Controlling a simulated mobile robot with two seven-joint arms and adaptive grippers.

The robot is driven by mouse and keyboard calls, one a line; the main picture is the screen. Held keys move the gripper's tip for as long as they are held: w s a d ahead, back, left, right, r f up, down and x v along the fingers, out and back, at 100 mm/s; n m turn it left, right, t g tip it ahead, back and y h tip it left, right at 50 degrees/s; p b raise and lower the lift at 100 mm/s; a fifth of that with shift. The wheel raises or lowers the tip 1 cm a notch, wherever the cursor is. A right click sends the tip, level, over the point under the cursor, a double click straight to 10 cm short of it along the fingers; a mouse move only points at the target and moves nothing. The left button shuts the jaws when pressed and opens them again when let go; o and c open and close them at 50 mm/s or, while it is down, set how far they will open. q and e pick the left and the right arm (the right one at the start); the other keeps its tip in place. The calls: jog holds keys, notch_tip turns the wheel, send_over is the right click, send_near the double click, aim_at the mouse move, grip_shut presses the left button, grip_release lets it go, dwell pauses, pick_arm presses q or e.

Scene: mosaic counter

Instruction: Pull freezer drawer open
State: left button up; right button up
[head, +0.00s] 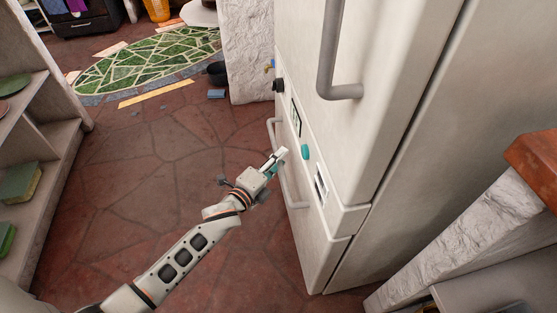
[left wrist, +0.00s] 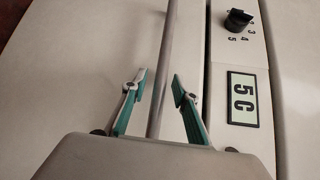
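The white fridge-freezer (head: 405,110) stands at the right of the head view. Its freezer drawer (head: 318,262) is at the bottom and looks shut. The drawer's grey bar handle (head: 298,204) is low on the front, partly hidden by my left gripper (head: 280,158). In the left wrist view the handle (left wrist: 168,45) runs between the two teal-and-grey fingers of my left gripper (left wrist: 159,84). The fingers are open, with a visible gap on each side of the bar. My right gripper is not in view.
A second, larger handle (head: 328,65) is on the upper door. A dial (left wrist: 238,20) and a "5 C" display (left wrist: 243,98) sit beside the drawer handle. Shelves (head: 35,150) stand at the left. The stone floor (head: 150,165) in front is clear.

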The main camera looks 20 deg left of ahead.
pick_arm(q)
grip_shut()
